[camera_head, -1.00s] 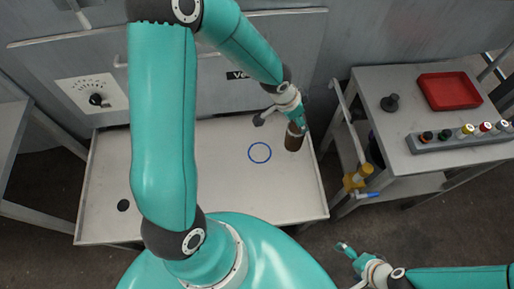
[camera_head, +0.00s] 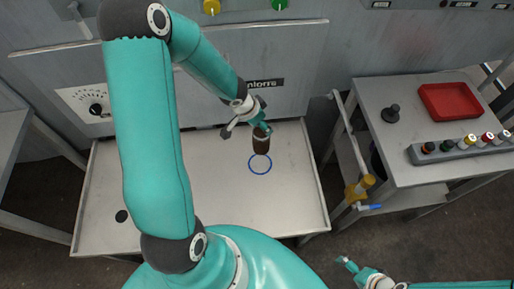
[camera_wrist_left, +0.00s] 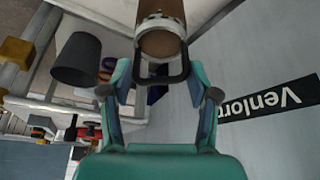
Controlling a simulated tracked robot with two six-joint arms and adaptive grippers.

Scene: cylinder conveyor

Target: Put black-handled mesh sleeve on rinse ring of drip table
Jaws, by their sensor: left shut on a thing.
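The brown mesh sleeve (camera_head: 261,143) hangs upright below my left gripper (camera_head: 259,122). In the left wrist view the sleeve (camera_wrist_left: 163,20) is at the top, and the gripper (camera_wrist_left: 158,85) is shut on its black handle (camera_wrist_left: 162,78). The blue rinse ring (camera_head: 260,164) lies flat on the pale drip table (camera_head: 225,205). In the head view the sleeve's lower end overlaps the ring's far edge; how high it hangs I cannot tell. My right gripper (camera_head: 350,265) is low at the front right, away from the table, too small to judge its fingers.
A black disc (camera_head: 122,216) lies at the table's left. A wall panel stands behind the table. At right, a cart (camera_head: 400,165) carries a red tray (camera_head: 449,101), a dark knob-shaped piece (camera_head: 390,111) and a rack (camera_head: 455,152) of coloured-topped pieces. The table's front right is clear.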

